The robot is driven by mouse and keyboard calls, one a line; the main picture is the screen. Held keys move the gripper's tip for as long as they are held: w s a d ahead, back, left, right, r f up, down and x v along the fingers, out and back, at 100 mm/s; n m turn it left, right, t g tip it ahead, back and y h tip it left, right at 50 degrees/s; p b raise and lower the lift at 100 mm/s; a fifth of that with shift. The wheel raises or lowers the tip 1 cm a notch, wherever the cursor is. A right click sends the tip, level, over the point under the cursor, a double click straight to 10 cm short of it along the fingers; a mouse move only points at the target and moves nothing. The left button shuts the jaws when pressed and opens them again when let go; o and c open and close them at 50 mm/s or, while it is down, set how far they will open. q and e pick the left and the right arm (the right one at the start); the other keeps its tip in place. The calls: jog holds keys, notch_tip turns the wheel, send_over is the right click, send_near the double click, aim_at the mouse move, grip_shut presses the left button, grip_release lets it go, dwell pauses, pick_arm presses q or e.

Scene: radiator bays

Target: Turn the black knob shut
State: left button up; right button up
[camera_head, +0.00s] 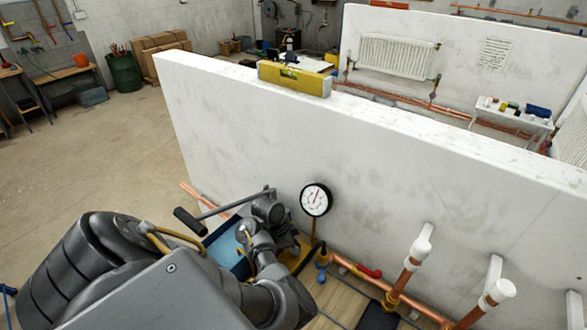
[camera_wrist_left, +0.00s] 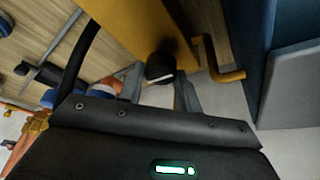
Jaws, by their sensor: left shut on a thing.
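The black knob (camera_wrist_left: 160,66) shows in the left wrist view, beside a yellow-orange upright body. My left gripper (camera_wrist_left: 160,82) has one finger on each side of the knob and is shut on it. In the head view my left arm reaches in from the lower left to the pump at the foot of the white wall. The arm's end hides the knob there. The round pressure gauge (camera_head: 316,199) stands just right of my gripper, its red needle showing. My right gripper is not in view.
The pump's lever has a black grip (camera_head: 189,221) left of my gripper, above the blue tank (camera_head: 222,246). Copper pipes with white-capped tops (camera_head: 422,246) rise at the right. A yellow spirit level (camera_head: 294,79) lies on the white wall (camera_head: 400,155). Floor at left is open.

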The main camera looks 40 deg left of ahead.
pick_arm(q)
jog(key=o, duration=1)
jog(key=shift+c, duration=0.2)
jog(key=shift+r, duration=0.1)
jog(key=shift+a+r, duration=0.15)
jog(key=shift+r, duration=0.15)
jog(key=v, duration=0.6)
jog(key=shift+s+r, duration=0.3)
jog(key=shift+a, duration=0.1)
